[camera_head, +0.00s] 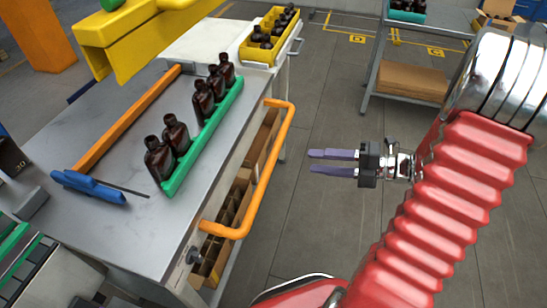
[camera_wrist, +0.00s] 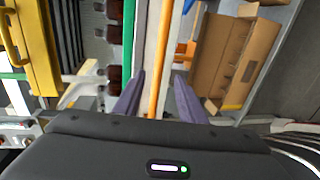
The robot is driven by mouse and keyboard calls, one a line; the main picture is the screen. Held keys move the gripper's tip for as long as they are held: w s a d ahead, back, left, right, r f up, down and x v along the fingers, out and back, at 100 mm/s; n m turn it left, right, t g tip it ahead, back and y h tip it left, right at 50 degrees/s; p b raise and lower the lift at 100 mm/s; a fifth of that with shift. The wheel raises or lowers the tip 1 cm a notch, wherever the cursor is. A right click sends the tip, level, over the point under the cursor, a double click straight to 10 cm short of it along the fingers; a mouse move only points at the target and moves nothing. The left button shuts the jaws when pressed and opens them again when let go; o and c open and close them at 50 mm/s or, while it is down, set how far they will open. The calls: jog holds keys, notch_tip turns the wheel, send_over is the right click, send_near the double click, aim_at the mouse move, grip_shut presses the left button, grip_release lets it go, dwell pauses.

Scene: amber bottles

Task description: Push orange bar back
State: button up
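Two orange bars show in the head view. One is a long flat bar (camera_head: 135,112) lying on the grey tabletop behind the bottles. The other is a rounded handle (camera_head: 262,170) on the cart's front side. Several dark amber bottles (camera_head: 205,102) stand in a row along a green strip (camera_head: 205,143) at the table's front edge. My gripper (camera_head: 312,161) is open and empty, right of the handle and apart from it. In the wrist view, an orange bar (camera_wrist: 162,60) runs between and beyond my open fingers (camera_wrist: 160,88); contact is not visible.
A blue tool (camera_head: 90,187) lies at the table's front left. A yellow crate of bottles (camera_head: 270,35) stands on the far end. Cardboard boxes (camera_head: 237,205) fill shelves below the handle. A shelf rack (camera_head: 372,75) stands at back right. Floor around my gripper is clear.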

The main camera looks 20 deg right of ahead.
aim_at(272, 158)
jog(key=x, duration=1.3)
jog(key=shift+w+a+f, duration=0.1)
jog(key=shift+w+a, duration=0.15)
jog(key=shift+c, duration=0.3)
grip_shut()
jog(key=shift+f, duration=0.1)
